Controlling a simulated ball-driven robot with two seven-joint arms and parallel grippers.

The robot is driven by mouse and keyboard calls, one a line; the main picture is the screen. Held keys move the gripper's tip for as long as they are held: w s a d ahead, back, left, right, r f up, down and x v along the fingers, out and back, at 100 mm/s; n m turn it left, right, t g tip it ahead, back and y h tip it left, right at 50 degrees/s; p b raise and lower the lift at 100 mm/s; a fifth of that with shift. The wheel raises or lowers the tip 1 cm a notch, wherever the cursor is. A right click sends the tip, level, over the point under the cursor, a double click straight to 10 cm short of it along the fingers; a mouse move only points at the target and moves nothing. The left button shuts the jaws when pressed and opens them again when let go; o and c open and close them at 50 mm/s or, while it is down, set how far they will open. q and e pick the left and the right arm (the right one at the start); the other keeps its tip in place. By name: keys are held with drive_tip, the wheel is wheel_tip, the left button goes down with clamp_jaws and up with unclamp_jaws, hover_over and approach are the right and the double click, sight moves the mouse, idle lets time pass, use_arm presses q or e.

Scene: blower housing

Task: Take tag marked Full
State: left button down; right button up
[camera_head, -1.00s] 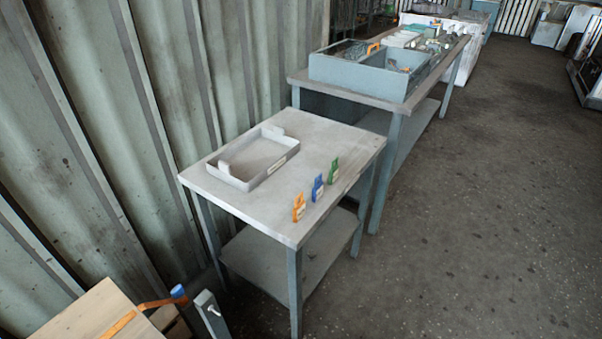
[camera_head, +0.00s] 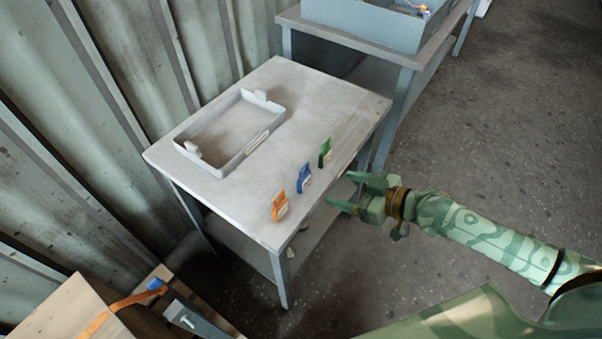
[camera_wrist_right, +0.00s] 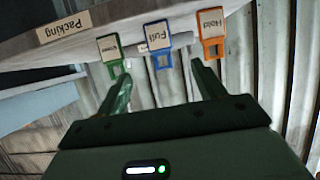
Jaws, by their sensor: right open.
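The blue tag (camera_head: 303,179) stands on the small grey table (camera_head: 330,100) near its right edge, between an orange tag (camera_head: 279,209) and a green tag (camera_head: 325,153). In the right wrist view, upside down, the blue tag (camera_wrist_right: 157,37) reads "Full" and the orange tag (camera_wrist_right: 211,36) reads "Hold". The green tag's (camera_wrist_right: 110,48) small label is hard to read. My right gripper (camera_head: 339,188) is open and empty, just off the table edge, to the right of the blue tag. In the wrist view the blue tag appears between the fingers, beyond their tips. My left gripper is out of view.
A shallow grey tray (camera_head: 245,158) lies on the table's left part. The table's edge carries a "Packing" label (camera_wrist_right: 64,27). A taller bench with a grey-blue bin (camera_head: 385,25) stands behind. A wooden box (camera_head: 75,305) is at lower left. The floor at right is clear.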

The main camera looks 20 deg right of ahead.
sight(307, 179)
drive_tip(key=x, duration=0.9)
drive_tip(key=shift+f+b, duration=0.15)
drive_tip(key=shift+b, duration=0.25)
drive_tip(key=b+x, duration=0.1)
drive_tip(key=x, duration=0.5)
drive_tip(key=shift+f, duration=0.1)
drive_tip(key=shift+s+d, duration=0.1)
drive_tip(key=c, duration=1.1)
